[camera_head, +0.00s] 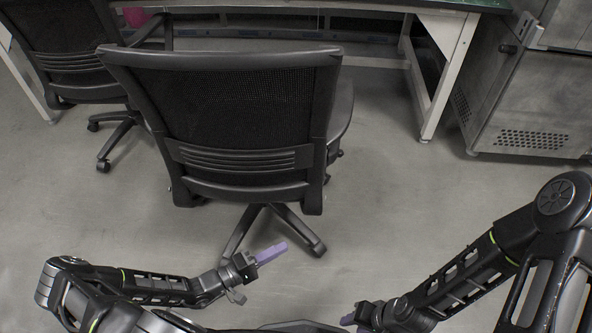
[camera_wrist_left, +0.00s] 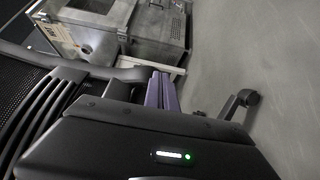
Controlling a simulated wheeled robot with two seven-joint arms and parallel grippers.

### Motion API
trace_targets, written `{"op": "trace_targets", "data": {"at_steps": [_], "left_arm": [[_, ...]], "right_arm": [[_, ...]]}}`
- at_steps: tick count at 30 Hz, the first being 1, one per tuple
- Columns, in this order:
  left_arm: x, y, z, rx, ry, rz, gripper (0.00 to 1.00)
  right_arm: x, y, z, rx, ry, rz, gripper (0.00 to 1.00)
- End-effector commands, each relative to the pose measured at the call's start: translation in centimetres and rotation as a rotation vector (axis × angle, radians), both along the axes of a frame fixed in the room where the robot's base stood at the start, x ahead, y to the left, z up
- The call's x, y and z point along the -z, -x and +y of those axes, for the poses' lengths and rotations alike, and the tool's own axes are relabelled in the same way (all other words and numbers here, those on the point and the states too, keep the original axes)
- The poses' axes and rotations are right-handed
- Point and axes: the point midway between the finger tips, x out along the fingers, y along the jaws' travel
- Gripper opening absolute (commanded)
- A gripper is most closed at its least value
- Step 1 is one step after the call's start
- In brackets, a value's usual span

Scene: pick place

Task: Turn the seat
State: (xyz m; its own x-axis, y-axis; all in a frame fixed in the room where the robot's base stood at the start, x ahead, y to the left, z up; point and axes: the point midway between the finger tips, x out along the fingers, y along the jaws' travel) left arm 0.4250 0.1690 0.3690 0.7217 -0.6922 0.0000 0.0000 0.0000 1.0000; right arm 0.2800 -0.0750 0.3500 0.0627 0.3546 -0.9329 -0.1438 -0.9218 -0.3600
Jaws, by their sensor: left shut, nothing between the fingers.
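A black office chair (camera_head: 235,120) with a mesh back stands in the middle, its back toward me. Part of its seat (camera_head: 341,108) shows past the right edge of the backrest. My left gripper (camera_head: 270,253) has purple fingers closed together and empty, and appears in front of the chair's base and below the backrest. In the left wrist view the shut fingers (camera_wrist_left: 161,92) are beside a black chair part (camera_wrist_left: 70,75), and I cannot tell if they touch. My right gripper (camera_head: 348,319) is at the bottom edge, apart from the chair, its fingers mostly hidden.
A second black chair (camera_head: 65,45) stands at the far left. A white-legged workbench (camera_head: 445,65) runs behind the chairs, and a metal cabinet (camera_head: 530,100) stands at right. Grey floor (camera_head: 400,210) is clear right of the chair.

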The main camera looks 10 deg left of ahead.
Motion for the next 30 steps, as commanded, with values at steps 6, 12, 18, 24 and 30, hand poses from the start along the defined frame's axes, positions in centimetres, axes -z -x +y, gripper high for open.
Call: {"op": "trace_targets", "data": {"at_steps": [6,12,18,24,30], "left_arm": [[0.0,0.1,-0.3,0.011,-0.001,0.005,0.00],[0.3,2.2,-4.8,0.193,-0.013,0.108,0.00],[2.4,11.2,-12.5,0.632,-0.219,0.433,0.00],[5.0,18.0,-11.3,0.805,-0.686,0.686,0.00],[4.5,17.2,-9.2,0.713,-0.968,0.674,0.00]], "right_arm": [[0.0,0.0,0.0,0.000,0.000,0.000,0.36],[0.0,0.0,0.0,0.000,0.000,0.000,0.36],[0.0,0.0,0.0,0.000,0.000,-0.001,0.36],[0.0,0.0,0.0,0.000,0.000,-0.001,0.36],[0.0,0.0,0.0,0.000,0.000,0.000,0.36]]}}
